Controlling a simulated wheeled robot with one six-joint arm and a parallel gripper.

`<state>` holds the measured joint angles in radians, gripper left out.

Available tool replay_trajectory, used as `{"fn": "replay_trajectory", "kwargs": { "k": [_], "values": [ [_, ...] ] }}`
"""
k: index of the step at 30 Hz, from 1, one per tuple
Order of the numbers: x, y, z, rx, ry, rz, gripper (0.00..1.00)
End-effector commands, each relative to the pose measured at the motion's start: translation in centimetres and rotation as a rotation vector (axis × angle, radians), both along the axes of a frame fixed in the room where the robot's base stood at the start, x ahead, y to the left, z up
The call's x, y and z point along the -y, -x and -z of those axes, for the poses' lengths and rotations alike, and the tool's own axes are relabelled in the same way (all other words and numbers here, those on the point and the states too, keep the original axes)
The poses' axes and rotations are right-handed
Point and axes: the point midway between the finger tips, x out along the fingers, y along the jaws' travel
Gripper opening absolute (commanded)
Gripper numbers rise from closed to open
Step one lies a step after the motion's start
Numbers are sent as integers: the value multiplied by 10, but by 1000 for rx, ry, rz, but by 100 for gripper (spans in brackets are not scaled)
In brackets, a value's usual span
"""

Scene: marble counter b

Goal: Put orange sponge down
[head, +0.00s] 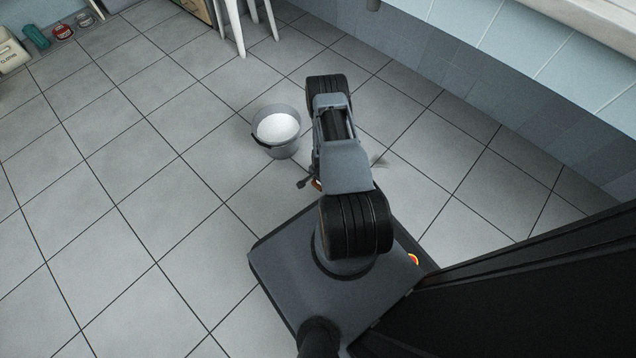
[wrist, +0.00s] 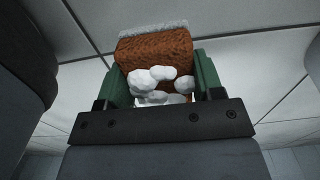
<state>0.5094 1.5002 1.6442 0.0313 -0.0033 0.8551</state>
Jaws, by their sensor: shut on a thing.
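The orange sponge (wrist: 155,48) fills the upper middle of the wrist view. It is brownish orange with a pale rough layer along its top edge, and white foam clumps cover its near side. My gripper (wrist: 162,76) has a green finger on each side of the sponge and is shut on it. In the head view my arm hides most of the gripper. A small orange patch shows at the arm's left edge there, too small to tell what it is.
A grey bucket (head: 287,151) with white foam stands on the tiled floor (head: 180,215), just left of my arm. White stool legs (head: 238,28) are at the back. Bottles and cans (head: 62,31) stand at the far left. A blue tiled wall (head: 490,80) bounds the right. Floor at left is clear.

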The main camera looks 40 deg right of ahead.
Motion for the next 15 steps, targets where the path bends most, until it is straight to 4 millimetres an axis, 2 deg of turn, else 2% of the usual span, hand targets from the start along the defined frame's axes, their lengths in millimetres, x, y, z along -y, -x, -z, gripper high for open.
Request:
{"fn": "replay_trajectory", "kwargs": {
  "k": [8, 15],
  "values": [
    [0, -4, 12, 0, -1, -9, 42],
    [3, -6, 44, 0, -1, -6, 42]
  ]
}}
